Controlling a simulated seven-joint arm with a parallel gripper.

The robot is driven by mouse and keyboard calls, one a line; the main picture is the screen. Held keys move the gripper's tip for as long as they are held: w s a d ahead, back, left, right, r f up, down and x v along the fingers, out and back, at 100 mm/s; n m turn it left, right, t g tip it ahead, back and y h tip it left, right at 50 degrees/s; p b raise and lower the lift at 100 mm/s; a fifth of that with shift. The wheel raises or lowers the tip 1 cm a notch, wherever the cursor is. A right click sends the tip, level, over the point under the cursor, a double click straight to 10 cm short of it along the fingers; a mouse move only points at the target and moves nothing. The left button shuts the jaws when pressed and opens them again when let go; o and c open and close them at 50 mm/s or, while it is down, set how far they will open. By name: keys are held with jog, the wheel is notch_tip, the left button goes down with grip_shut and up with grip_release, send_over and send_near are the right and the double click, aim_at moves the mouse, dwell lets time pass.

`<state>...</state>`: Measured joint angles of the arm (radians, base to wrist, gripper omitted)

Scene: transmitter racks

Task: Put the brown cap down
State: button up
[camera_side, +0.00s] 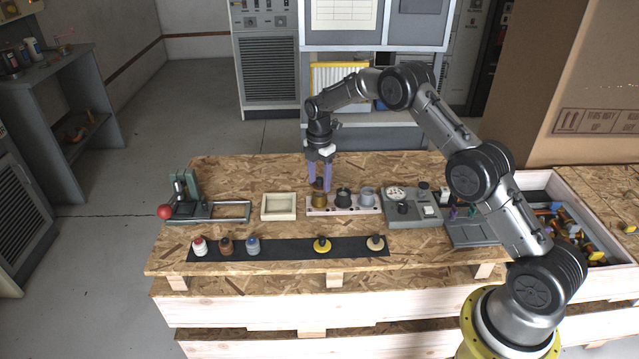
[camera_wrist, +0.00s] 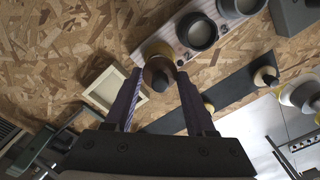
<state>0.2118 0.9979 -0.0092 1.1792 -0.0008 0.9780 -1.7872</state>
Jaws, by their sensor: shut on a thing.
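My gripper (camera_side: 320,184) points down over the left end of a pale rack (camera_side: 329,211), shut on a small brown cap (camera_side: 318,184) with a dark knob. In the wrist view, the brown cap (camera_wrist: 158,70) shows between the two purple fingers (camera_wrist: 156,92). A brass cup (camera_side: 319,201) stands in the rack directly under it. The cap is at or just above the cup's mouth; I cannot tell whether they touch. A black cup (camera_side: 343,198) and a grey cup (camera_side: 367,197) stand to the right in the rack.
A dark strip (camera_side: 290,249) in front holds several caps, including another brownish one (camera_side: 226,246) and a yellow one (camera_side: 321,246), with bare gaps between. An empty cream tray (camera_side: 279,207) and a red-knobbed lever fixture (camera_side: 165,211) lie left. A grey panel (camera_side: 414,210) lies right.

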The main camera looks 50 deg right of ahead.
jog(key=shift+f, duration=0.7)
jog(key=shift+f, duration=0.3)
jog(key=o, duration=1.3)
